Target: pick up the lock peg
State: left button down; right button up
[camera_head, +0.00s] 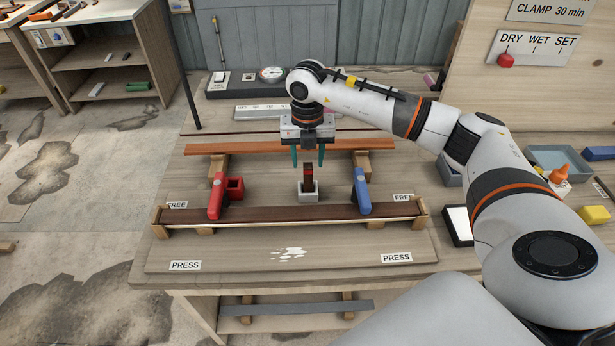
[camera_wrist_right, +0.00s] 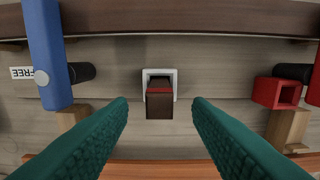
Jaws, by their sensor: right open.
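The lock peg (camera_head: 308,175) is a dark brown block with a red band, standing upright in a small white-grey holder (camera_head: 308,193) in the middle of the bench. In the right wrist view the peg (camera_wrist_right: 159,104) sits in its holder (camera_wrist_right: 159,75), centred between my fingers. My right gripper (camera_head: 308,158) is open, its green fingers pointing down above and behind the peg. In the wrist view the right gripper (camera_wrist_right: 160,112) has a clear gap on both sides of the peg and does not touch it. My left gripper is not in view.
A red clamp (camera_head: 216,196) with a red socket (camera_head: 235,188) stands left of the holder, and a blue clamp (camera_head: 361,191) stands right. A dark strip (camera_head: 290,213) runs in front. An orange-brown strip (camera_head: 245,147) lies behind. The front board is mostly clear.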

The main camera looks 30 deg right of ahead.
aim_at(308, 176)
jog(key=shift+f, duration=0.7)
notch_tip(308, 176, down, 4)
jog(key=shift+f+p, duration=0.15)
jog(key=shift+p, duration=0.9)
jog(key=shift+f, duration=0.5)
grip_shut()
